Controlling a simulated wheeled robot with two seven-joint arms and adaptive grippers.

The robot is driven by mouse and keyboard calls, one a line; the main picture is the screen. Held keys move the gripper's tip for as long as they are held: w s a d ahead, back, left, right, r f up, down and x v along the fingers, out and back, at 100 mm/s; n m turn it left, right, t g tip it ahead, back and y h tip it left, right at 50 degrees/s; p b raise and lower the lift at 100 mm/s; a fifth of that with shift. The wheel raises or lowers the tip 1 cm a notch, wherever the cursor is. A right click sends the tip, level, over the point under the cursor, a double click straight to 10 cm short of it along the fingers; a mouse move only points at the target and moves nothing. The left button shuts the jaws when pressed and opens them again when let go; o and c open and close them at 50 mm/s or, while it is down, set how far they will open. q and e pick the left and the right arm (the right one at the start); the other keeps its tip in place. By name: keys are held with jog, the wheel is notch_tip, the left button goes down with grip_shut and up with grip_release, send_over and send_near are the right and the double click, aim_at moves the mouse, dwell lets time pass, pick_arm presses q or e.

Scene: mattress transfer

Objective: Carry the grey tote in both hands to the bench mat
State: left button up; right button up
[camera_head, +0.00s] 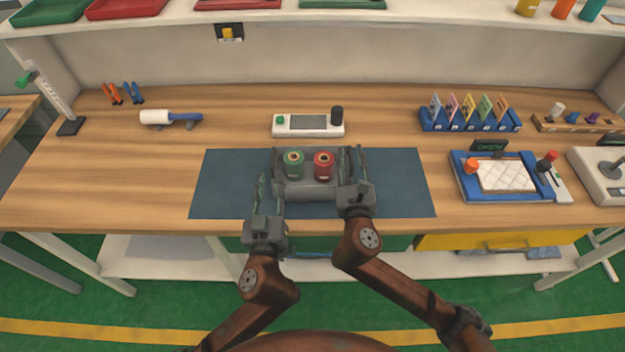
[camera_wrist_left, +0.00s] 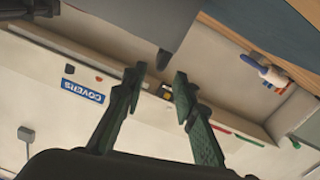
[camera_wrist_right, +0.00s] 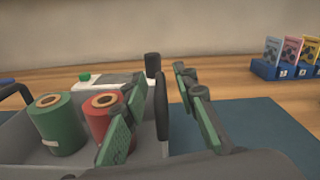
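The grey tote (camera_head: 310,190) sits on the dark blue bench mat (camera_head: 400,185), near its middle. It holds a green spool (camera_head: 293,165) and a red spool (camera_head: 323,165). My left gripper (camera_head: 268,168) is at the tote's left end with its fingers apart. In the left wrist view, the tote's grey wall (camera_wrist_left: 145,20) and a dark handle end (camera_wrist_left: 164,59) show just beyond the parted fingertips. My right gripper (camera_head: 352,152) is at the right end. In the right wrist view, the dark handle (camera_wrist_right: 161,110) stands between its fingers, with gaps visible.
A white device with a screen (camera_head: 308,124) stands behind the mat. A blue card rack (camera_head: 470,120) and a blue-framed fixture (camera_head: 505,176) are to the right. A white roller (camera_head: 158,117) lies at left. Both mat ends are clear.

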jog(key=shift+s, duration=0.25)
pick_arm(q)
jog(key=s, duration=0.3)
pick_arm(e)
jog(key=s, duration=1.1)
jog(key=shift+s, duration=0.25)
jog(key=shift+d, duration=0.1)
